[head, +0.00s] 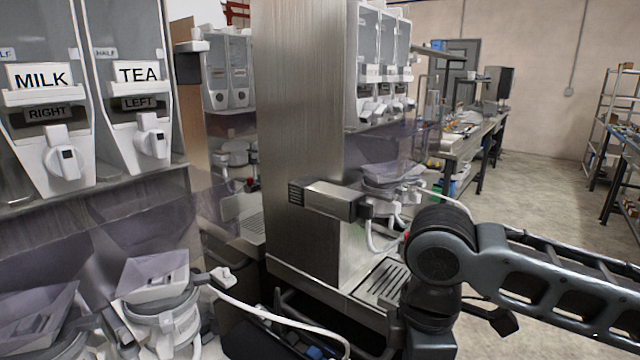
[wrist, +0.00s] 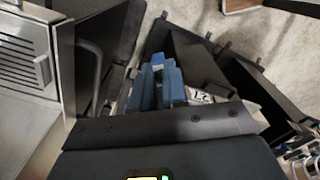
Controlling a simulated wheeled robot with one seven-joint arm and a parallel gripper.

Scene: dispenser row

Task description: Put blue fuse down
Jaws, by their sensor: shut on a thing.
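In the wrist view my gripper (wrist: 158,84) has its two blue-grey fingers close together. Between their tips shows a small brighter blue piece, the blue fuse (wrist: 157,59); most of it is hidden by the fingers. My gripper is shut on it, above dark open bins. What lies directly beneath the fuse is hard to make out.
Black bin walls (wrist: 198,62) stand close around the fingers. A steel machine with a drip tray (head: 384,282) stands beside my arm. MILK (head: 40,76) and TEA (head: 137,73) dispensers are at the left. Open floor (head: 545,190) lies at the right.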

